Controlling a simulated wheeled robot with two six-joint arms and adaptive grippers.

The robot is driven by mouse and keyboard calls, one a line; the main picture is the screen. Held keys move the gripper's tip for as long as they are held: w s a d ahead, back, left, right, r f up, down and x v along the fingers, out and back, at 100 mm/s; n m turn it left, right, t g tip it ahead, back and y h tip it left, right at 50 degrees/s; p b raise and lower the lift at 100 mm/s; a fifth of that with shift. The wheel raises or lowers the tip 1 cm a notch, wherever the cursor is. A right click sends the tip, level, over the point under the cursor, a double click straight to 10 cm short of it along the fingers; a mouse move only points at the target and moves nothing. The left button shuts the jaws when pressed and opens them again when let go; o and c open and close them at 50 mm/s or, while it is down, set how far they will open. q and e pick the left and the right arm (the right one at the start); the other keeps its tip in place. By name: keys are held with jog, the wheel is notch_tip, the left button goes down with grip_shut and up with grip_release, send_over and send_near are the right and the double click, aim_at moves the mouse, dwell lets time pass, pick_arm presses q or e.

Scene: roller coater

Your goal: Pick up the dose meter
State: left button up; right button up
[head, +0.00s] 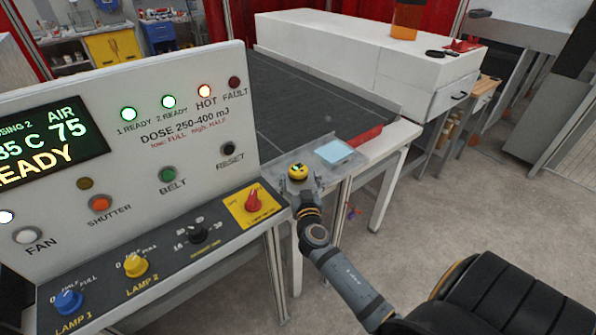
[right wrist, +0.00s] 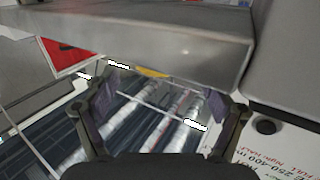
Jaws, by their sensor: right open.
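A small round yellow and black thing, which looks like the dose meter (head: 298,172), sits on the metal shelf beside the control panel in the head view. A thin yellow edge, likely the same dose meter (right wrist: 152,72), shows at the shelf edge in the right wrist view. My right gripper (head: 300,189) is close beside it on the near side, partly hidden by its own arm. In the right wrist view the right gripper (right wrist: 160,87) has its fingers spread, with the yellow edge beyond and between them and nothing held. My left gripper is not in view.
The control panel (head: 190,150) with knobs and lamps stands close on the left. A pale blue pad (head: 334,152) lies on the shelf behind the dose meter. The dark conveyor belt (head: 300,95) and white housing (head: 350,50) are behind. Open floor (head: 480,190) lies right.

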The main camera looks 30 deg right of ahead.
aim_at(298, 167)
jog(key=shift+w+d+r+p, duration=0.2)
jog(key=shift+w+p, duration=0.2)
jog(key=shift+p, duration=0.1)
jog(key=shift+w+d+r+p, duration=0.2)
jog(key=shift+w+p, duration=0.2)
jog(key=shift+p, duration=0.05)
jog(key=x, duration=0.3)
jog(key=shift+f+p, duration=0.35)
jog(key=shift+p, duration=0.05)
jog(key=shift+w+f, duration=0.1)
jog(key=shift+w, duration=0.05)
jog(key=shift+c, duration=0.7)
jog(key=shift+s, duration=0.25)
jog(key=c, duration=1.2)
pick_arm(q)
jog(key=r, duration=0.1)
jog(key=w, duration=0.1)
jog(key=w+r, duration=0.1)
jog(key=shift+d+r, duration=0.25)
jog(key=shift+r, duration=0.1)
pick_arm(e)
jog(key=shift+w, duration=0.1)
jog(key=shift+c, duration=0.5)
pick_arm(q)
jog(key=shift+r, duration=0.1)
pick_arm(e)
jog(key=shift+r, duration=0.2)
